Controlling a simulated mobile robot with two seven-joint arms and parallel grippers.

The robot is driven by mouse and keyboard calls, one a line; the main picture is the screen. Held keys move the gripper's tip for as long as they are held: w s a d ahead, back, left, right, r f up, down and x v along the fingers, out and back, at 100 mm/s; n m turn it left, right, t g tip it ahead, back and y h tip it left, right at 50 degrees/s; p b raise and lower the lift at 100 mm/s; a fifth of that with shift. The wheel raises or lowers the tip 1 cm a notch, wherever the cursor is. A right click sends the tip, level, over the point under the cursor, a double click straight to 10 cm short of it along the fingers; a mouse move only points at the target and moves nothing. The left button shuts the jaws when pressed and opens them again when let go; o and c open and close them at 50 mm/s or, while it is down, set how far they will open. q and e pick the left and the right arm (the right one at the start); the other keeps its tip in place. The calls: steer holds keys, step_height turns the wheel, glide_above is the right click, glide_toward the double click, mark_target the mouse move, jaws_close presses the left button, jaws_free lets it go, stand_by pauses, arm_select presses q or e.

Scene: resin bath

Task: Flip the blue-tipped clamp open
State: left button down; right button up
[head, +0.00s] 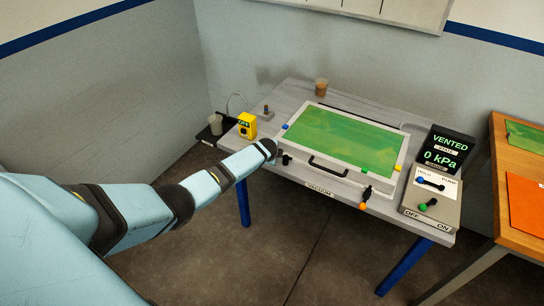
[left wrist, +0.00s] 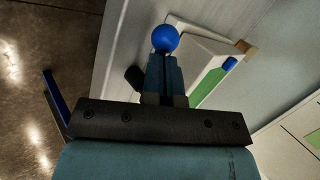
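The blue-tipped clamp shows its round blue tip (left wrist: 165,38) in the left wrist view, right at the ends of my left gripper's fingers. My left gripper (left wrist: 163,62) has its fingers close together there; I see no lever between them, and cannot tell touch from a small gap. In the head view my left gripper (head: 272,149) is at the front left corner of the mould box (head: 330,175) with the green surface. The clamp's dark body (head: 286,160) shows just right of it; its blue tip is hidden there. My right gripper is not in view.
A second clamp with an orange tip (head: 363,206) hangs at the box's front right. A black handle (head: 328,169) sits between the clamps. A switch box (head: 432,199) and a display reading VENTED (head: 446,152) stand right.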

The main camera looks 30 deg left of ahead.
arm_select(q)
steer(key=shift+w+a, duration=0.25)
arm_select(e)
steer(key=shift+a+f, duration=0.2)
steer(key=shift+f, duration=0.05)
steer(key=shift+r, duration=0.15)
